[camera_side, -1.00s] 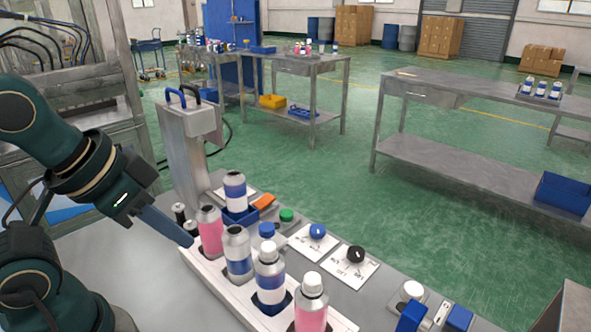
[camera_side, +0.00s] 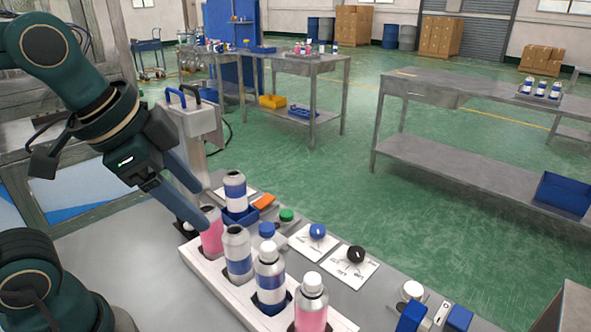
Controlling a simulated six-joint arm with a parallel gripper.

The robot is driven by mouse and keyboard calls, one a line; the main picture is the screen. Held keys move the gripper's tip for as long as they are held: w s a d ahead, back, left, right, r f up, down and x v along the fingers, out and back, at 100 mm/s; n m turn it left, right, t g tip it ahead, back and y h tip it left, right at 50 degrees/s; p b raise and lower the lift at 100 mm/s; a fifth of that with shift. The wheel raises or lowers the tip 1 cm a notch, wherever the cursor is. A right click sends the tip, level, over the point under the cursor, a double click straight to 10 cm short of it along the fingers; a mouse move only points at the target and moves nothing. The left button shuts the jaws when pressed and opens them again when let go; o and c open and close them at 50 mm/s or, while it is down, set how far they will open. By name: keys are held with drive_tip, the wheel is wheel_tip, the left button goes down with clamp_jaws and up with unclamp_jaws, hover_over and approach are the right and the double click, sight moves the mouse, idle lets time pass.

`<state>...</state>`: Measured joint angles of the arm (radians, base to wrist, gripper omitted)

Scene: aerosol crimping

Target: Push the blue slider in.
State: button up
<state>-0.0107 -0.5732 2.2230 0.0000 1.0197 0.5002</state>
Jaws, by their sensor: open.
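A blue block-like holder (camera_side: 245,216), which looks like the blue slider, sits at the foot of the grey press (camera_side: 193,125). A silver can with a blue band (camera_side: 235,187) stands upright on it. Its travel and how far in it is cannot be told. My gripper (camera_side: 202,206) is open and empty, with its two blue-grey fingers spread. It is left of the holder and can, above the near-left end of the bench. One fingertip overlaps the pink can (camera_side: 211,238) in the picture; contact cannot be told.
A white rack (camera_side: 215,280) with several pink and blue-banded cans runs along the bench front. An orange piece (camera_side: 264,201), a green button (camera_side: 286,215) and knobs, one blue (camera_side: 317,230) and one black (camera_side: 356,254), lie to the right. Blue blocks (camera_side: 459,318) stand at lower right.

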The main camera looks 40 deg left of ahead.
drive_tip(key=w+r+m+g, duration=0.1)
drive_tip(key=w+m, duration=0.3)
drive_tip(key=w, duration=0.2)
drive_tip(key=m+g, duration=0.3)
drive_tip(key=g, duration=0.1)
hover_over(266, 227)
wheel_tip(266, 227, down, 11)
drive_tip(key=shift+w+f, duration=0.1)
drive_tip(key=shift+f, duration=2.45)
clamp_jaws()
